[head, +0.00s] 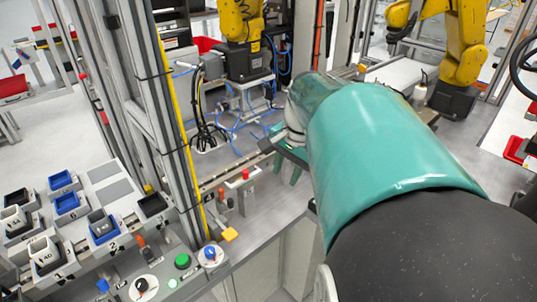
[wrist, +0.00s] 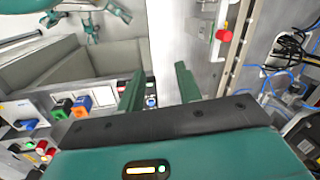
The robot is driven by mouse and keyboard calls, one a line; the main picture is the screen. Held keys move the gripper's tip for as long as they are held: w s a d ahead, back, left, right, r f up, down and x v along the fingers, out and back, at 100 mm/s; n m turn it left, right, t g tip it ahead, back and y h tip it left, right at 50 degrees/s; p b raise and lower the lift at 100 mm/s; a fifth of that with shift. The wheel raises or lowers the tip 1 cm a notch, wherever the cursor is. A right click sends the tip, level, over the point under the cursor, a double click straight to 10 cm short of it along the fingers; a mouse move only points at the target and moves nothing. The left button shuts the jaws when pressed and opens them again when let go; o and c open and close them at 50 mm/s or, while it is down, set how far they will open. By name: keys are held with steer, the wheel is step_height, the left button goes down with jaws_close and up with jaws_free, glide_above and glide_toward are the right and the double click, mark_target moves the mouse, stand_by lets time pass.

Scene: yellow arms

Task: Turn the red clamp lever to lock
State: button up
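A small red-topped part, likely the red clamp lever (head: 245,174), stands on a light block on the grey bench in the head view. In the wrist view a red part (wrist: 224,35), seemingly the same one, shows at upper right on a pale plate. My gripper (wrist: 158,86) has its two green fingers spread apart with nothing between them. The red part lies beyond and to the right of the fingertips, not touched. Whether the lever is locked cannot be told.
A metal post with a yellow strip (head: 178,125) stands left of the red part. A button panel (head: 183,262) and bins (head: 70,204) are at lower left. Yellow robot arms (head: 465,45) stand behind.

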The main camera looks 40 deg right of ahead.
steer(key=s+d+f+m+y, duration=0.1)
steer(key=s+d+f+m, duration=0.1)
steer(key=d+m, duration=0.35)
steer(key=s+d+f+m+t+y, duration=0.1)
steer(key=s+d+m, duration=0.15)
steer(key=d, duration=0.55)
steer(key=s+d+f+m+y, duration=0.1)
steer(key=s+d+f+m, duration=0.15)
steer(key=d, duration=0.45)
steer(key=shift+m, duration=0.35)
steer(key=x, duration=1.3)
steer(key=shift+d, duration=0.1)
steer(key=shift+c, duration=0.2)
steer(key=shift+w, duration=0.1)
jaws_close()
